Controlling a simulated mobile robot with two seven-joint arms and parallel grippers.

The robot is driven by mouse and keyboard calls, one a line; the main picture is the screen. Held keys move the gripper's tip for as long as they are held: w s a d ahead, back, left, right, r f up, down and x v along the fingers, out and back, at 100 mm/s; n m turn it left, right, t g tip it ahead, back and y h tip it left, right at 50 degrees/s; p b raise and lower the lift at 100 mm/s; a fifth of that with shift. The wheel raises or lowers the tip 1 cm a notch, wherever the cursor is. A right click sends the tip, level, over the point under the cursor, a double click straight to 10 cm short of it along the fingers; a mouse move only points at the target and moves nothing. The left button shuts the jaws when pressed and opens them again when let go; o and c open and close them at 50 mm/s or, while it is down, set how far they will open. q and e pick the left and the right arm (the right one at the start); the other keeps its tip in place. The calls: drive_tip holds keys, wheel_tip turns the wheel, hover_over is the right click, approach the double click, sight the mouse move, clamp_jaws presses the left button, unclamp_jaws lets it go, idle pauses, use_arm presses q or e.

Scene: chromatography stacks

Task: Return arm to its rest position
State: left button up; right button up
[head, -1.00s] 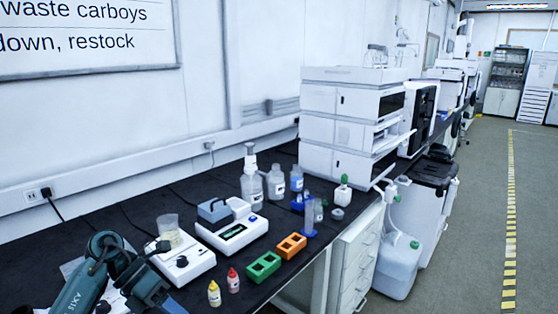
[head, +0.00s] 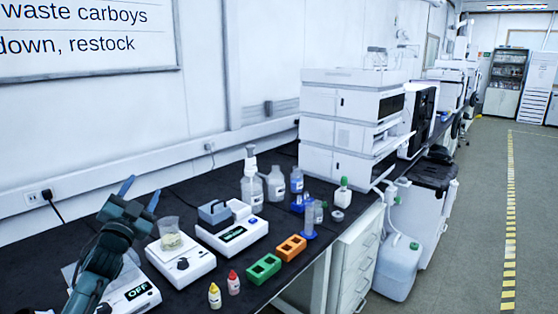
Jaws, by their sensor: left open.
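My left gripper (head: 140,194) is at the left of the head view, raised above the black bench (head: 160,300). Its two blue fingers point up and stand apart, with nothing between them. My left arm (head: 95,268) comes in from the lower left. A beaker (head: 171,236) with pale contents stands on a white stirrer-like device (head: 189,272) just right of the gripper, apart from it. A device with a display reading OFF (head: 140,293) is partly hidden behind my arm. My right gripper is not in view.
A white device (head: 232,233), several bottles and a white instrument stack (head: 345,125) stand farther right. The aisle floor (head: 460,240) is clear.

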use_arm(q)
wheel_tip(320, 180, down, 7)
drive_tip(key=w+a+n+g+y, duration=0.1)
drive_tip(key=a+n+g+y, duration=0.2)
drive_tip(key=n+g, duration=0.25)
drive_tip(key=s+d+f+g+h, duration=0.1)
drive_tip(key=s+d+f, duration=0.45)
drive_tip(key=f, duration=0.25)
drive_tip(key=s+d+f+g+h, duration=0.1)
drive_tip(key=s+d+f+h, duration=0.1)
drive_tip(key=s+d+f, duration=0.35)
drive_tip(key=s+d+f+g+h, duration=0.1)
drive_tip(key=s+d+f, duration=0.2)
drive_tip(key=s, duration=0.6)
drive_tip(key=s+d+f+g, duration=0.1)
drive_tip(key=s+d+f, duration=0.3)
drive_tip(key=s, duration=0.6)
drive_tip(key=s+d+f+g+h, duration=0.1)
drive_tip(key=s+d+f, duration=0.2)
drive_tip(key=s+f, duration=0.3)
drive_tip(key=s, duration=0.3)
drive_tip(key=shift+s+d+f+g+h, duration=0.15)
drive_tip(key=shift+s+d+g+h, duration=0.1)
drive_tip(key=shift+s+g+h, duration=0.1)
drive_tip(key=shift+n, duration=0.25)
